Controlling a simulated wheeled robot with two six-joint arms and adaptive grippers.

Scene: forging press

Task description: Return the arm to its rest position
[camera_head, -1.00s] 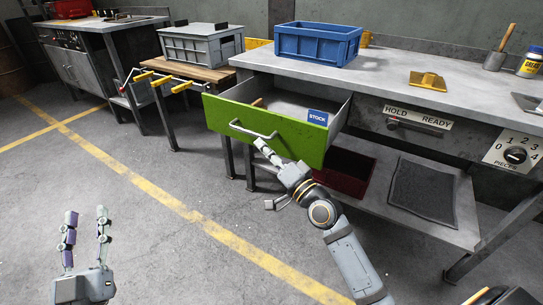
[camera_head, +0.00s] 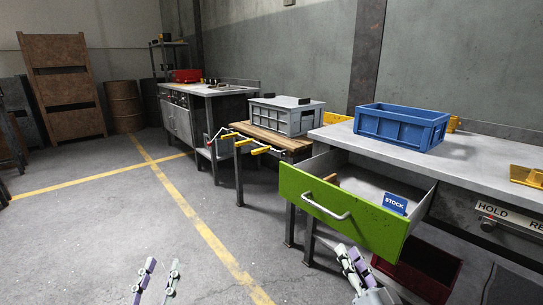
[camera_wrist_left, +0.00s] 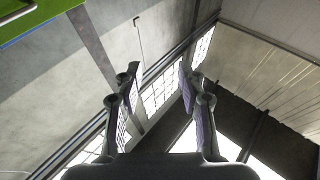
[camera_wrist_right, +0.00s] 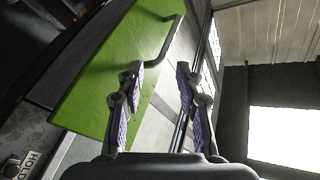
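My left gripper (camera_head: 156,283) is at the bottom left of the head view, over bare floor. Its fingers are apart and empty, as the left wrist view (camera_wrist_left: 158,95) also shows. My right gripper (camera_head: 350,265) is at the bottom of the head view, below and in front of the green STOCK drawer (camera_head: 335,215). The right wrist view (camera_wrist_right: 158,95) shows its fingers apart with nothing between them. The drawer stands pulled out from the bench, and its handle (camera_head: 326,207) is free of the gripper. In the right wrist view the drawer front (camera_wrist_right: 105,85) is left of the fingers.
A blue crate (camera_head: 400,128) stands on the grey bench. A grey crate (camera_head: 287,116) stands on a wooden table with yellow-handled bars (camera_head: 260,151) at its front. A dark red bin (camera_head: 425,270) is under the drawer.

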